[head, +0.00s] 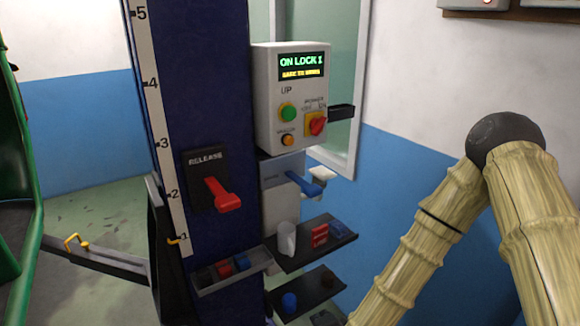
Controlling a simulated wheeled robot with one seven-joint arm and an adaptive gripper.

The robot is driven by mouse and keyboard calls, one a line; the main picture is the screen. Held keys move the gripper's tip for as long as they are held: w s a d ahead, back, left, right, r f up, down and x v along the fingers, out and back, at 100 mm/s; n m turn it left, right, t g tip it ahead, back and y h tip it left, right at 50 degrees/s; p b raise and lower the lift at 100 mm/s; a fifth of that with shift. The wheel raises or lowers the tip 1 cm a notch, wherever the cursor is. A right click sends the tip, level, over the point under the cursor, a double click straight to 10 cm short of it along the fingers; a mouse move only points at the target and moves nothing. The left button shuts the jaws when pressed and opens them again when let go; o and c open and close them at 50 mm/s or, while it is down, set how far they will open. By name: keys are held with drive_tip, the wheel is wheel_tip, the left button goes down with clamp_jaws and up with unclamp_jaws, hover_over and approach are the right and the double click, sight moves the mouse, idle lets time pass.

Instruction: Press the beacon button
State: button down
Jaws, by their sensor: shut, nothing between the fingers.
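A light grey control box (290,97) is mounted on the dark blue column. A small orange button (287,140) sits low on its front, under a small label too blurred to read for certain. A green button (288,112) marked UP is above it. A red rotary power switch (317,124) on a yellow plate is to its right. The lit display (303,66) reads ON LOCK 1 in green, with a yellow line below. My bamboo-like arm is at the right, apart from the box; its lower link leaves the picture at the bottom, and my gripper is out of view.
A red release lever (222,195) juts from the column (195,100), left of and below the box. A blue-handled lever (310,182) and shelves (335,237) with small items are below the box. A dark bracket (341,112) sticks out at its right. Space before the box looks clear.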

sight(289, 141)
drive_tip(key=w+r+m+t+h, duration=0.1)
drive_tip(key=w+r+m, duration=0.4)
drive_tip(key=r, duration=0.8)
drive_tip(key=w+a+r+m+t+h+p, duration=0.1)
drive_tip(key=w+r+m+t, duration=0.3)
drive_tip(key=r, duration=0.9)
drive_tip(key=w+r+m+t+h+p, duration=0.1)
drive_tip(key=w+r+m+t+h, duration=0.2)
drive_tip(key=r, duration=1.1)
drive_tip(key=w+m, duration=0.3)
drive_tip(key=m, duration=0.1)
drive_tip(key=shift+a, duration=0.3)
drive_tip(key=w+a, duration=0.5)
drive_tip(key=w, duration=0.2)
drive_tip(key=shift+p, duration=0.4)
drive_tip(key=shift+w+a+b, duration=0.2)
drive_tip(key=shift+a+b, duration=0.05)
drive_tip(key=shift+b, duration=0.05)
drive_tip(key=shift+w+a, duration=0.15)
drive_tip(key=shift+w, duration=0.05)
